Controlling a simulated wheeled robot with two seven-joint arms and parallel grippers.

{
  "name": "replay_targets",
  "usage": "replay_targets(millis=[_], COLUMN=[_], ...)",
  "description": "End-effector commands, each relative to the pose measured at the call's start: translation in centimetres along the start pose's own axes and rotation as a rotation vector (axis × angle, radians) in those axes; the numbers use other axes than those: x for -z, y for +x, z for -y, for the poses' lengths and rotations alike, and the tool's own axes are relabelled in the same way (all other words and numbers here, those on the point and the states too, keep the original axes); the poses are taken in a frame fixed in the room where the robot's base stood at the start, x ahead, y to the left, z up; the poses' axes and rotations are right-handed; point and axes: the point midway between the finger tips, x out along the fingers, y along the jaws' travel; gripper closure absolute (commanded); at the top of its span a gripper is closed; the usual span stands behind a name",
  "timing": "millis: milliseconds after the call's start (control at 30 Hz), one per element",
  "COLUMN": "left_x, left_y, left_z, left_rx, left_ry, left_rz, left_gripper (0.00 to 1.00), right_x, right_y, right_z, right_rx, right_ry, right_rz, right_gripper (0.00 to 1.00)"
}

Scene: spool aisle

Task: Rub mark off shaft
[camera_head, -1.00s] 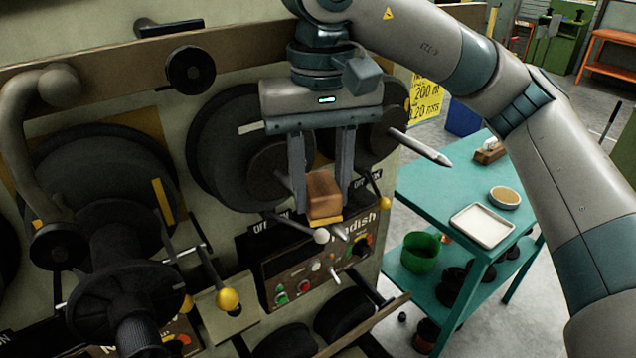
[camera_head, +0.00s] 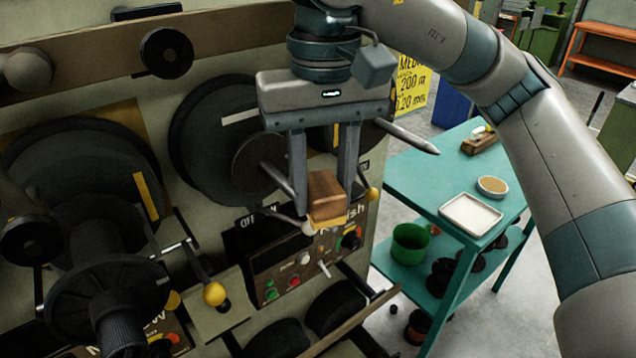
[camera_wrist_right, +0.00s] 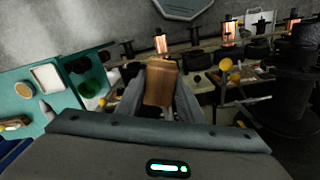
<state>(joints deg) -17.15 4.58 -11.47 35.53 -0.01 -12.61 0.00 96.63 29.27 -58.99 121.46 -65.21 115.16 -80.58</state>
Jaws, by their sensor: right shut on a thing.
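My right gripper (camera_head: 325,203) is shut on a wooden block (camera_head: 326,190) with a yellowish lower face. The block also shows between the fingers in the right wrist view (camera_wrist_right: 161,82). The gripper hangs in front of the machine panel. A grey metal shaft (camera_head: 277,178) runs from the middle of a large dark disc towards the left finger; its outer end is hidden behind the finger and block. I cannot tell whether the block touches it. A second, pointed shaft (camera_head: 412,137) sticks out to the right of the gripper. No mark can be made out on either. My left gripper is not in view.
Below the block is a control panel (camera_head: 290,258) with buttons and levers. A yellow-knobbed lever (camera_head: 214,293) and a black spool (camera_head: 120,295) stand out at left. A teal table (camera_head: 425,190) at right carries a white tray (camera_head: 470,214) and a round dish (camera_head: 492,186).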

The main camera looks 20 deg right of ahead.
Motion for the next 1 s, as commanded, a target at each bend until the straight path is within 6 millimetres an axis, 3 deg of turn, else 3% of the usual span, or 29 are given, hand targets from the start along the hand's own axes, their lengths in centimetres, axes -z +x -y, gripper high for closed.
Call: replay_targets(millis=[367, 1000], left_x=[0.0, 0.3], left_y=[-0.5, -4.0], left_z=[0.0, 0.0], left_rx=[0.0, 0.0], left_ry=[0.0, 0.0], left_rz=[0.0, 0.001], left_gripper=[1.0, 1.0], right_x=[0.0, 0.0], right_y=[-0.7, -5.8], right_z=[0.0, 0.0], right_rx=[0.001, 0.0], right_ry=[0.0, -0.001], right_rz=[-0.001, -0.001], right_gripper=[0.84, 0.84])
